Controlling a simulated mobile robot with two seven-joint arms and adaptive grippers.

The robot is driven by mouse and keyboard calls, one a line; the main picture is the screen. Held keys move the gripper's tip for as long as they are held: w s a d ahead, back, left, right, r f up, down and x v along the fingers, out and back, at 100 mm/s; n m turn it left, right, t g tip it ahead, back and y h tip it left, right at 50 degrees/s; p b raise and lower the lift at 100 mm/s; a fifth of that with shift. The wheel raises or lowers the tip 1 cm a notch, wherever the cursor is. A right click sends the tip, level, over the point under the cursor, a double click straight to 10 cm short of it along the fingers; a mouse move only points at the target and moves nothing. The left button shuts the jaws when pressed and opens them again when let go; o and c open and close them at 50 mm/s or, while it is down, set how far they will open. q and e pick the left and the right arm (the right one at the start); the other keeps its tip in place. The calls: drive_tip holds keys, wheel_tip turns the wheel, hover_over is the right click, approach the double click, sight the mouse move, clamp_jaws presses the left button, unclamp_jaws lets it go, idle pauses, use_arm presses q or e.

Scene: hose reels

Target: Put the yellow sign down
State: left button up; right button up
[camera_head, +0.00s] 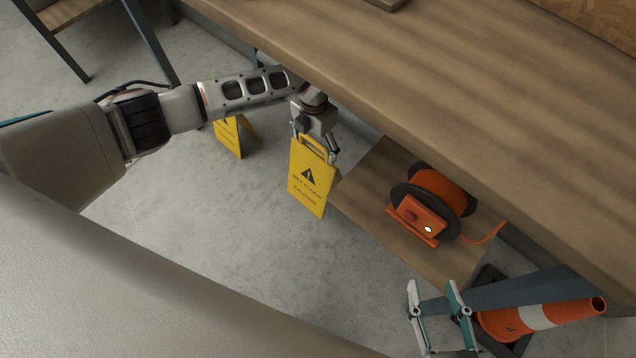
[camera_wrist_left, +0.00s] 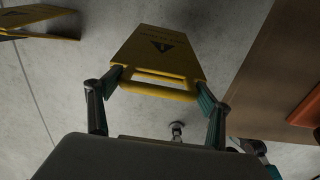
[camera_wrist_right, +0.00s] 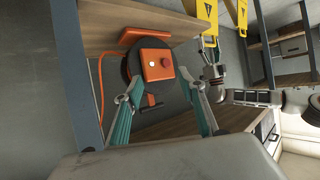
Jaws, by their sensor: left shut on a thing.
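A yellow wet-floor sign (camera_head: 312,180) with a black warning triangle is below my left gripper (camera_head: 318,142), beside the low wooden shelf. My left gripper is shut on its top handle; the handle (camera_wrist_left: 158,84) lies between the fingers in the left wrist view. The sign hangs roughly upright. I cannot tell whether its lower edge touches the floor. My right gripper (camera_head: 435,292) is open and empty in front of the shelf, near the cone. A second yellow sign (camera_head: 236,136) stands open on the floor behind my left arm.
An orange hose reel (camera_head: 437,200) sits on the low shelf (camera_head: 362,190) under the long wooden bench (camera_head: 440,90). An orange and white cone (camera_head: 545,316) lies on its side at the lower right. The grey floor (camera_head: 230,220) left of the held sign is clear.

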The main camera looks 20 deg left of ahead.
sight(314, 153)
use_arm(q)
drive_tip(key=f, duration=0.2)
drive_tip(key=f+b, duration=0.1)
drive_tip(key=f, duration=0.1)
drive_tip(key=shift+s, duration=0.3)
drive_tip(key=shift+w+f+b, duration=0.2)
drive_tip(key=shift+f+b, duration=0.15)
drive_tip(key=shift+f, duration=0.55)
drive_tip(key=f+b, duration=0.2)
drive_tip(key=f, duration=0.2)
drive_tip(key=shift+s, duration=0.2)
drive_tip(key=shift+w, duration=0.2)
drive_tip(key=shift+w+r, duration=0.1)
drive_tip(key=shift+r, duration=0.15)
drive_tip(key=shift+f, duration=0.15)
drive_tip(key=o, duration=2)
use_arm(e)
drive_tip(key=a+m, duration=0.1)
drive_tip(key=a, duration=0.1)
drive_tip(key=a+m+y, duration=0.1)
drive_tip(key=a+m, duration=0.1)
drive_tip(key=shift+s+a+r+t, duration=0.1)
drive_tip(key=shift+a+r+t, duration=0.1)
drive_tip(key=shift+t, duration=0.2)
